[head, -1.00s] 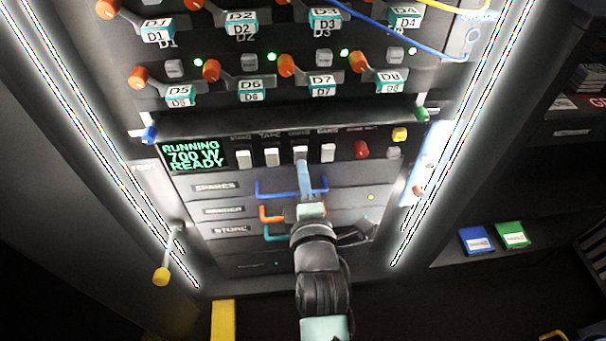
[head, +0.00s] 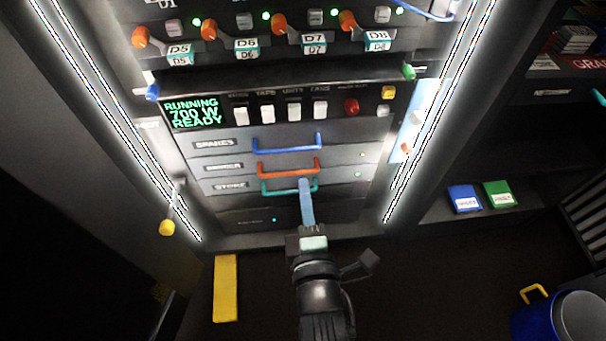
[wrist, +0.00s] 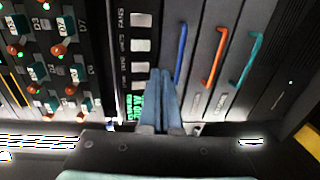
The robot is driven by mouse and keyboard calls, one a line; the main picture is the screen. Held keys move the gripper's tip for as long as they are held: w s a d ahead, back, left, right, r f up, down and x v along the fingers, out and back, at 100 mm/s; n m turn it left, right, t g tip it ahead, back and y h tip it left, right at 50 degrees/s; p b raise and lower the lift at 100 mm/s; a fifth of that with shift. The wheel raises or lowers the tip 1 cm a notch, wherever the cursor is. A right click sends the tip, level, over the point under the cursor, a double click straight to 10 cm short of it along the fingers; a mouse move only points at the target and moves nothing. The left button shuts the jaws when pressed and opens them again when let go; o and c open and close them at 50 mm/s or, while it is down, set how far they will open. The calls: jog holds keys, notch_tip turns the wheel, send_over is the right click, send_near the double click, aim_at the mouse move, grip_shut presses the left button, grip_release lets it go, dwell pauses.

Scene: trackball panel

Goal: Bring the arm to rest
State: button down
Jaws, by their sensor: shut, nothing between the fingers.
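My gripper (head: 307,203) is in the lower middle of the head view, in front of the drawers below the panel. Its blue fingers are together and hold nothing. In the wrist view the shut fingers (wrist: 161,100) point toward the panel, between the white switches and the blue drawer handle. I cannot tell their exact distance from the panel, but they appear apart from it. The panel display (head: 195,114) reads RUNNING, 700 W, READY. A row of white switches (head: 267,113) and a red knob (head: 351,106) sit beside it.
Drawers with a blue handle (head: 287,143), an orange handle (head: 288,168) and a teal handle (head: 275,189) face my gripper. A yellow-ended lever (head: 167,227) juts out at left. A blue bin (head: 533,321) stands at lower right. Dark floor between appears open.

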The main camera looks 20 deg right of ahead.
jog(key=shift+s, duration=0.1)
dwell(0.5)
jog(key=w+a+r+m+t, duration=0.2)
jog(key=r+m, duration=0.1)
jog(key=r, duration=0.7)
jog(key=w+a+r+m+t+y, duration=0.1)
jog(key=w+a+r+m+t, duration=0.15)
jog(key=r, duration=0.85)
jog(key=w+a+r+m+t, duration=0.2)
jog(key=w+r+m, duration=0.1)
jog(key=r, duration=0.7)
jog(key=s+a+r+m+t+y+p, duration=0.15)
jog(key=s+r, duration=0.25)
jog(key=r, duration=0.4)
jog(key=s+a+r+m+t+y, duration=0.1)
jog(key=s+a+r+m+t, duration=0.15)
jog(key=r, duration=0.55)
jog(key=s+a+r+m+t+y+p, duration=0.1)
jog(key=s+a+r+m, duration=0.15)
jog(key=s+r, duration=0.4)
notch_tip(320, 180, up, 31)
jog(key=w+p, duration=0.2)
jog(key=p, duration=2.7)
jog(key=shift+w+r, duration=0.15)
jog(key=shift+r, duration=0.05)
jog(key=shift+g, duration=0.25)
